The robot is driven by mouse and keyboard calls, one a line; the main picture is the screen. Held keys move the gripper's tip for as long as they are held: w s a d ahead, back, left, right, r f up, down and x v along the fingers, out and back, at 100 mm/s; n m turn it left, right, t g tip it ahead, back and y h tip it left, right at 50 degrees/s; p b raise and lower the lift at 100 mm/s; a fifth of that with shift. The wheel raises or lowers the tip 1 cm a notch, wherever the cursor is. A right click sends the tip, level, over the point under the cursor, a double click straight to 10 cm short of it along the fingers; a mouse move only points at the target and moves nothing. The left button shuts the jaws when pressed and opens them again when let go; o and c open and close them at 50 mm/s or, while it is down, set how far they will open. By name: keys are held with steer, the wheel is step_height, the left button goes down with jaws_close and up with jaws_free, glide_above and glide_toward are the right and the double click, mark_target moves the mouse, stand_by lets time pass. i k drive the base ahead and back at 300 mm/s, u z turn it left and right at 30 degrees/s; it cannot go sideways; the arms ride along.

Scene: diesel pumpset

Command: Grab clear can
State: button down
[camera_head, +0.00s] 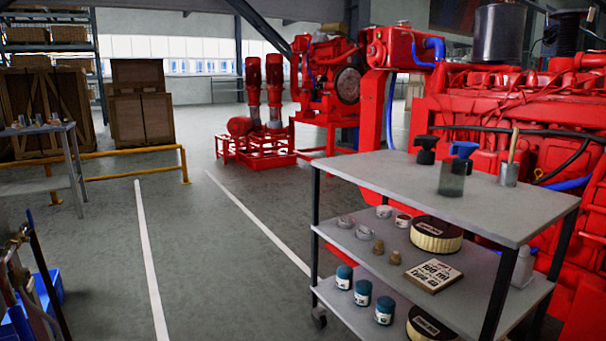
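A see-through, grey-green can (452,180) stands upright on the top shelf of the grey cart (400,182), right of centre. A blue funnel (462,150) shows just above and behind the can; I cannot tell whether it sits in the can or stands behind it. My gripper is not in view.
A dark funnel (426,152) is left of the can, and a metal cup with a stick (509,172) is to its right. Lower shelves hold teal jars (363,293) and a round filter (436,235). A red engine (510,110) stands behind the cart. Floor (215,270) to the left is open.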

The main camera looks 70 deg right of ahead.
mark_target(453, 173)
steer(key=u, duration=0.05)
steer(key=k, duration=0.4)
steer(key=z, duration=0.65)
steer(key=i, duration=0.3)
steer(key=u, duration=5.1)
steer(key=k, duration=1.95)
